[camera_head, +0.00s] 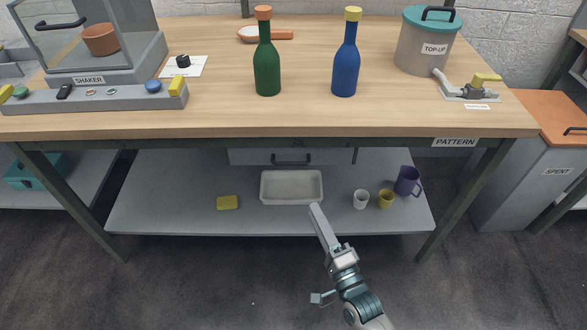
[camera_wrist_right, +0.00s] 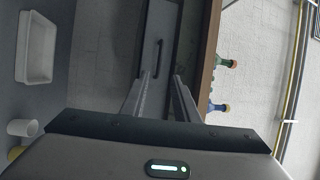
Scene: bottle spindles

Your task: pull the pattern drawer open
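The grey pattern drawer (camera_head: 240,156) hangs under the front edge of the workbench, with a dark bar handle (camera_head: 291,161) on its front. It looks closed. My right gripper (camera_head: 315,207) is below and in front of the drawer, apart from the handle. In the right wrist view, its two fingers (camera_wrist_right: 161,76) are spread with nothing between them, and the handle (camera_wrist_right: 158,58) shows beyond their tips. The drawer front (camera_wrist_right: 159,22) also shows there. A PATTERN label (camera_head: 456,142) is on the bench edge at the right. My left gripper is not in view.
The lower shelf (camera_head: 160,195) holds a white tray (camera_head: 291,187), a yellow block (camera_head: 228,202) and several cups. A green bottle (camera_head: 267,70) and a blue bottle (camera_head: 345,70) stand on the bench top (camera_head: 220,115). The floor in front is clear.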

